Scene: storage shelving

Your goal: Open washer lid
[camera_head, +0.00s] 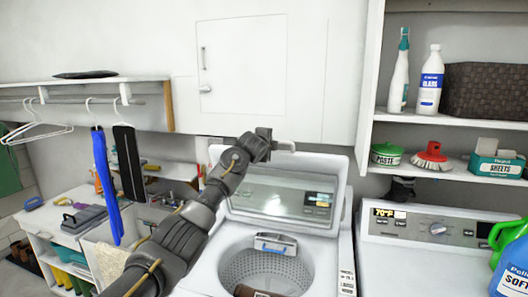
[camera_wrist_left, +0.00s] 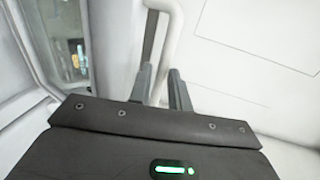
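The white washer (camera_head: 341,262) stands at the lower middle of the head view. Its lid (camera_head: 228,204) is raised and leans back, so the perforated drum (camera_head: 298,268) shows. My left gripper (camera_head: 272,143) is at the lid's upper edge, beside a pale curved handle (camera_head: 287,146). In the left wrist view the gripper fingers (camera_wrist_left: 161,82) are apart, one on each side of the white handle (camera_wrist_left: 174,22). I cannot tell whether they press on it. The lid's inner side also shows at the left of that view (camera_wrist_left: 28,108). My right gripper is not in view.
A white wall cabinet (camera_head: 240,60) is just above the lid. A second machine (camera_head: 400,255) stands at the right, under shelves (camera_head: 440,120) with bottles and a basket. Hangers, a blue strip (camera_head: 106,185) and a cluttered bench are at the left.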

